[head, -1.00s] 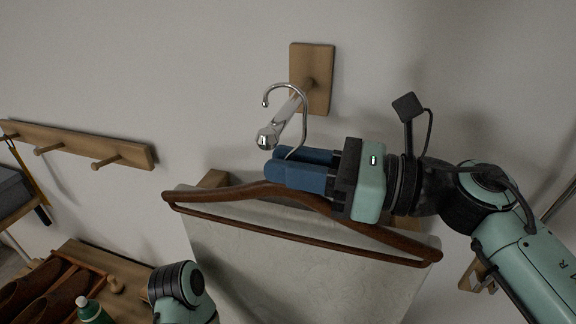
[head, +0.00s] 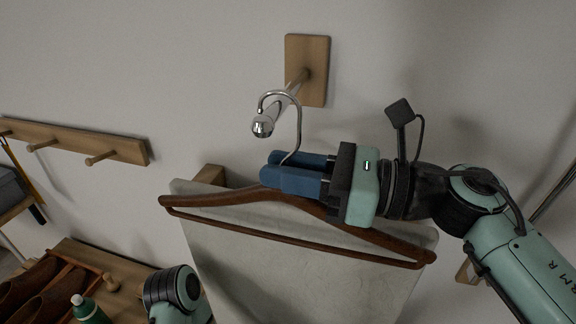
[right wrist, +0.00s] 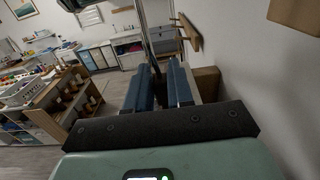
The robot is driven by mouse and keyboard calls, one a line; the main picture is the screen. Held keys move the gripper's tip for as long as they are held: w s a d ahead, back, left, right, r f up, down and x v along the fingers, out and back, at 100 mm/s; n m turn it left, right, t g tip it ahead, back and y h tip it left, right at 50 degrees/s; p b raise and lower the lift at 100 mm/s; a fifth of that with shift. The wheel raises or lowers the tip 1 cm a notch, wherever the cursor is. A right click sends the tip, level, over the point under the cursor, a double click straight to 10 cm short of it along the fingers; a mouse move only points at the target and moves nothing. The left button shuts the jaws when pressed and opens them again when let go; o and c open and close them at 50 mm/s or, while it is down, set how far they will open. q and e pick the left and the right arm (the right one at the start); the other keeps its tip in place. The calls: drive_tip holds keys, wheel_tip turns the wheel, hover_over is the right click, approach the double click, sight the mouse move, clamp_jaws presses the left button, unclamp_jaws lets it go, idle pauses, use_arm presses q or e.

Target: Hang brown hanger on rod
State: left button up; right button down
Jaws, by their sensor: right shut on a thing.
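The brown hanger (head: 215,199) is wooden with a silver hook and hangs roughly level, tilted slightly down to the right in the head view. My right gripper (head: 268,169) is shut on it at the base of the hook; its blue fingers also show in the right wrist view (right wrist: 158,88). The rod (head: 286,100) juts from a wooden wall plate and ends in a shiny metal tip. The hook's curve overlaps the rod near this tip, with its open end left of the rod. I cannot tell whether hook and rod touch. My left gripper is out of view.
A pale grey panel or cloth (head: 215,250) is behind the hanger. A wooden peg rail (head: 75,138) is on the wall at left. Brown shoes (head: 40,290) and a green bottle (head: 88,308) are at lower left. The wall around the rod is clear.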

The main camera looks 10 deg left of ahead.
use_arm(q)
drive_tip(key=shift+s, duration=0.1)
use_arm(e)
drive_tip(key=shift+f, duration=0.1)
drive_tip(key=c, duration=0.9)
unclamp_jaws()
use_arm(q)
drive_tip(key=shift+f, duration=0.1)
use_arm(e)
drive_tip(key=shift+d, duration=0.15)
drive_tip(key=shift+d, duration=0.35)
drive_tip(key=d+b, duration=0.1)
drive_tip(key=d, duration=0.4)
drive_tip(key=d+b, duration=0.1)
drive_tip(key=d, duration=0.5)
drive_tip(key=shift+s+d+f, duration=0.1)
drive_tip(key=shift+s+d, duration=0.05)
drive_tip(key=shift+s, duration=0.05)
drive_tip(key=shift+d, duration=1.95)
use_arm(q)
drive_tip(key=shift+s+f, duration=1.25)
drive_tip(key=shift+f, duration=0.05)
use_arm(e)
drive_tip(key=shift+s+d, duration=0.15)
drive_tip(key=shift+d, duration=2.45)
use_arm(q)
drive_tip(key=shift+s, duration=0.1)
